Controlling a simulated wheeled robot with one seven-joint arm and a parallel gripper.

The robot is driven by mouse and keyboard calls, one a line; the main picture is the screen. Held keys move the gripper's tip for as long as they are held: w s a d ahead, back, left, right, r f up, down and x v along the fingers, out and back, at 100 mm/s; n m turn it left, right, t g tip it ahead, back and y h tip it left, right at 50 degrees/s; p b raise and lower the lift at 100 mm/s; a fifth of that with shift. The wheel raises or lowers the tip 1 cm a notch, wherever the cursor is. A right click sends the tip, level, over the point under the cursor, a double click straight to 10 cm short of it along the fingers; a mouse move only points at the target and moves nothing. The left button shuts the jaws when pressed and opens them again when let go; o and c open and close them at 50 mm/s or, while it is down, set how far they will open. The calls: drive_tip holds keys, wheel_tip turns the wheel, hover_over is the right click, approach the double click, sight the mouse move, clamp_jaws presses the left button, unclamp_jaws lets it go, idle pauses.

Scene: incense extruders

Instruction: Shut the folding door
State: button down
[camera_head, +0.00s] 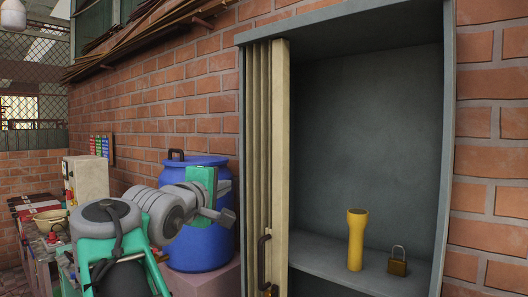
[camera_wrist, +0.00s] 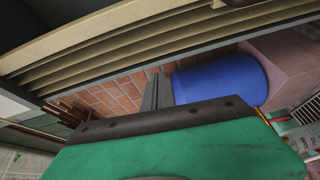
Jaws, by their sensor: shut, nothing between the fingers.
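The cream folding door (camera_head: 267,140) is bunched in pleats at the left side of a grey cabinet, so the cabinet stands open. A dark upright handle (camera_head: 262,258) is on the door's lower part. In the wrist view the pleats of the folding door (camera_wrist: 150,40) run slantwise across the top. My gripper (camera_head: 228,216) is left of the door, in front of a blue barrel, apart from the handle. In the wrist view my gripper (camera_wrist: 158,90) shows its fingers shut and empty. The handle is not clearly seen there.
The grey cabinet (camera_head: 350,130) holds a yellow flashlight (camera_head: 357,240) and a brass padlock (camera_head: 398,262) on its shelf. The blue barrel (camera_head: 200,245) stands on a pinkish block (camera_head: 215,280) behind my gripper. A brick wall (camera_head: 180,100) surrounds the cabinet. A cluttered bench (camera_head: 40,235) is at far left.

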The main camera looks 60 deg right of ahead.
sight(269, 167)
drive_tip(key=shift+g+h, duration=0.5)
drive_tip(key=shift+g, duration=0.3)
drive_tip(key=d+r, duration=0.1)
drive_tip(key=d, duration=0.2)
drive_tip(key=s+d+r+p, duration=0.1)
drive_tip(key=d, duration=0.3)
drive_tip(key=d+r+p, duration=0.1)
drive_tip(key=d, duration=0.3)
drive_tip(key=shift+s+r, duration=0.25)
drive_tip(key=shift+s, duration=0.1)
drive_tip(key=s, duration=0.2)
drive_tip(key=s+a, duration=0.1)
drive_tip(key=s, duration=0.1)
drive_tip(key=shift+w+f, duration=0.15)
drive_tip(key=shift+a, duration=0.1)
